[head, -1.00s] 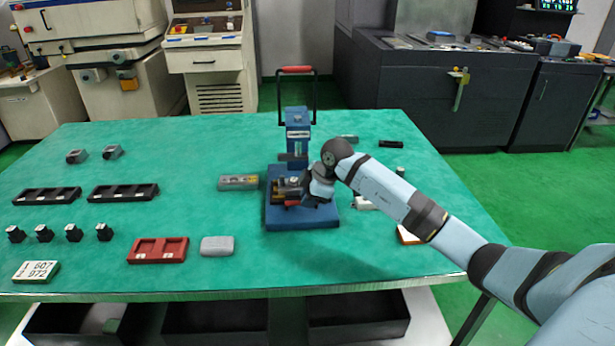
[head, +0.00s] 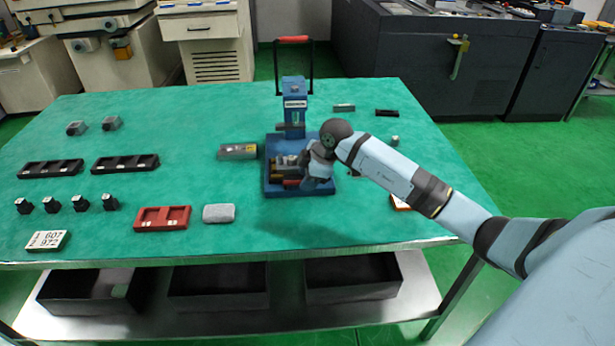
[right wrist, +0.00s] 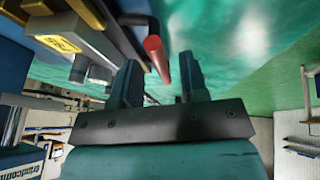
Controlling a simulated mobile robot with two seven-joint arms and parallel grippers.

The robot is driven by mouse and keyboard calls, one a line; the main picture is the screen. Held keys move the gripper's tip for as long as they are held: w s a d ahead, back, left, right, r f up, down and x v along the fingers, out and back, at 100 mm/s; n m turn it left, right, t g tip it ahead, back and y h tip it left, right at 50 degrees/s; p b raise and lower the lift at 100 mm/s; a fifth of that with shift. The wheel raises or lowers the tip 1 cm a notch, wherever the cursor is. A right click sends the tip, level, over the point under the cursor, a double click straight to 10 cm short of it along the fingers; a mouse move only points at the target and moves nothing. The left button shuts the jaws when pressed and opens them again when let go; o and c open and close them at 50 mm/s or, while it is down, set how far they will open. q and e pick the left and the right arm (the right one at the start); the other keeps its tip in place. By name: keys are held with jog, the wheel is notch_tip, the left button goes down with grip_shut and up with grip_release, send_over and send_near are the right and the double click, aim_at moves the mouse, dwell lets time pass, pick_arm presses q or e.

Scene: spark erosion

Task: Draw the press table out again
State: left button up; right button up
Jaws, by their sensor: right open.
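The blue press (head: 296,105) stands on the green table, with a black lever frame and red grip (head: 294,39) above it. The press table (head: 284,168) is low at the front of the press, over the blue base (head: 300,192). A red bar (head: 291,183) shows at its front. My right gripper (head: 308,175) is at the right of the press table and partly hides it. In the right wrist view the gripper (right wrist: 160,68) is open, and the red bar (right wrist: 156,52) appears between its fingers. I cannot tell whether they touch. My left gripper is out of view.
A grey block with a label (head: 238,151) lies left of the press. A red tray (head: 162,217), a grey pad (head: 219,213) and black racks (head: 126,164) are further left. Small items lie right of the press. The front middle of the table (head: 290,230) is clear.

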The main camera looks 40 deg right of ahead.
pick_arm(q)
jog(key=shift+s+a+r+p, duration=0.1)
jog(key=shift+p, duration=0.5)
pick_arm(e)
jog(key=v, duration=1.3)
jog(key=shift+r, duration=0.35)
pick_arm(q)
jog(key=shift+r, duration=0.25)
pick_arm(e)
jog(key=shift+s, duration=0.1)
